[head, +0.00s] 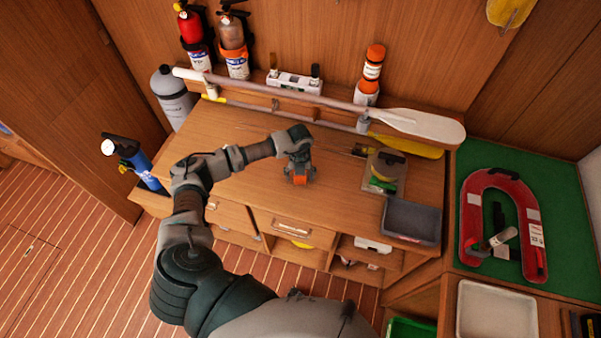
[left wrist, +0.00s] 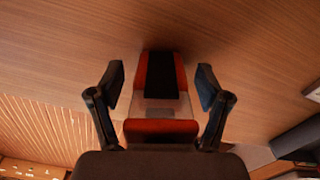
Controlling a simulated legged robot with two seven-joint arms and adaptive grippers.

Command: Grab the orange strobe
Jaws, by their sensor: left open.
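The orange strobe (left wrist: 160,131) is an orange body with a black strip and a pale, clear-looking middle section. In the left wrist view it lies between the spread fingers of my left gripper (left wrist: 160,85), with a gap on each side. In the head view only a small orange part of the strobe (head: 300,180) shows at the end of my left gripper (head: 299,172), near the front edge of the wooden worktop (head: 235,125). The gripper hides the rest of it. My left gripper is open. My right gripper is not in view.
A paddle (head: 415,123) lies along the back, near an orange and white cylinder (head: 373,72). The worktop left of the gripper is clear.

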